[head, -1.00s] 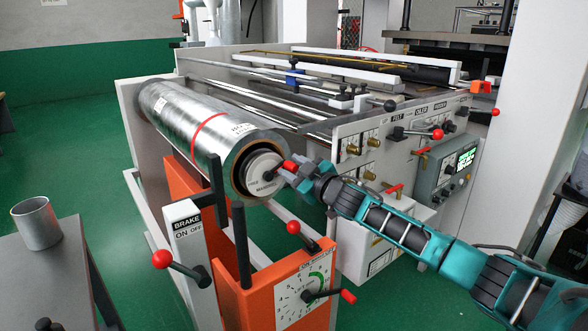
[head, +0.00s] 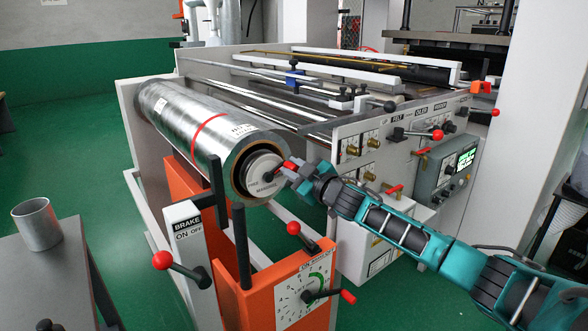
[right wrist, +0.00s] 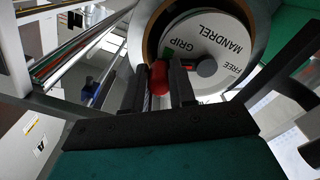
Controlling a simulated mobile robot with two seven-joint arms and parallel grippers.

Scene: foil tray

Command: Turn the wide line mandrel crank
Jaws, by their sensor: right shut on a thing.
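The mandrel crank is a dark arm with a red knob (head: 289,166) on a white disc (head: 259,186) at the near end of the foil roll (head: 205,122). In the right wrist view the disc (right wrist: 222,42) reads MANDREL, GRIP and FREE, with a green mark near GRIP. My right gripper (head: 293,171) comes in from the right and is shut on the red knob. In the wrist view the knob (right wrist: 159,77) sits between the two dark fingers, and the crank's dark hub (right wrist: 205,67) lies right of them. My left gripper is not in view.
A brake post (head: 188,240) with a red-knobbed lever stands in front of the roll. An orange panel (head: 262,297) with a dial and red-knobbed levers is below. A grey control box (head: 447,178) is at right. A metal cup (head: 37,223) stands on the left table.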

